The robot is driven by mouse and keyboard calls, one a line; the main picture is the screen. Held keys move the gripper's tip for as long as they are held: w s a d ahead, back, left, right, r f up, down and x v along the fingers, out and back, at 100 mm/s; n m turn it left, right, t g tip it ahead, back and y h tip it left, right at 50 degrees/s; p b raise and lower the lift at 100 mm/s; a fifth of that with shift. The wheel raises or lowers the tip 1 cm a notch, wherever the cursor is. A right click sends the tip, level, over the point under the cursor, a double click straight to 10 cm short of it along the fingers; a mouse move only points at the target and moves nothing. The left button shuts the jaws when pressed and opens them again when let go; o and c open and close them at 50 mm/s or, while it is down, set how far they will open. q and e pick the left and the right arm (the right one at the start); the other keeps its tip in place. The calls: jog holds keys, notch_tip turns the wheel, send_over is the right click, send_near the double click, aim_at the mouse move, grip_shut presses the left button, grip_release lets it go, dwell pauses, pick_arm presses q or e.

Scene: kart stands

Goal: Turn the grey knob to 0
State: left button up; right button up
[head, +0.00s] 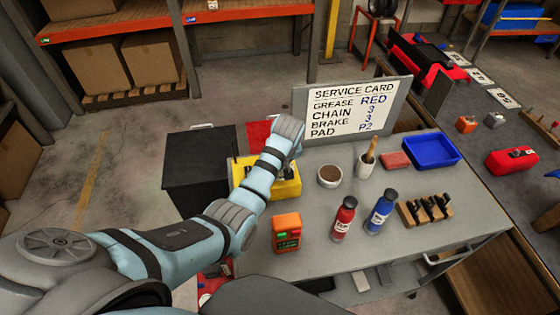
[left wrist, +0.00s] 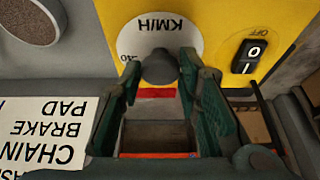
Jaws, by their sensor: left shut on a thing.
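A yellow box (head: 243,178) stands on the grey table's left part, partly hidden by my left arm in the head view. In the left wrist view the yellow box (left wrist: 222,18) carries a white KM/H dial (left wrist: 150,32) with "40" readable at its edge. The dark grey knob (left wrist: 160,70) sits at the dial, between the fingers of my left gripper (left wrist: 158,76), which is shut on it. The knob's pointer and the "0" mark of the dial cannot be made out. In the head view the left gripper's fingers are hidden behind its wrist.
A black rocker switch (left wrist: 250,57) is beside the dial. The service card board (head: 350,108) stands at the table's back. A brown-filled bowl (head: 330,176), an orange meter (head: 286,232), a red bottle (head: 344,218) and a blue bottle (head: 381,212) stand nearby.

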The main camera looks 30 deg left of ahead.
pick_arm(q)
jog(key=o, duration=1.1)
jog(key=shift+w, duration=0.1)
jog(key=shift+o, duration=0.2)
jog(key=shift+r, duration=0.1)
jog(key=v, duration=1.2)
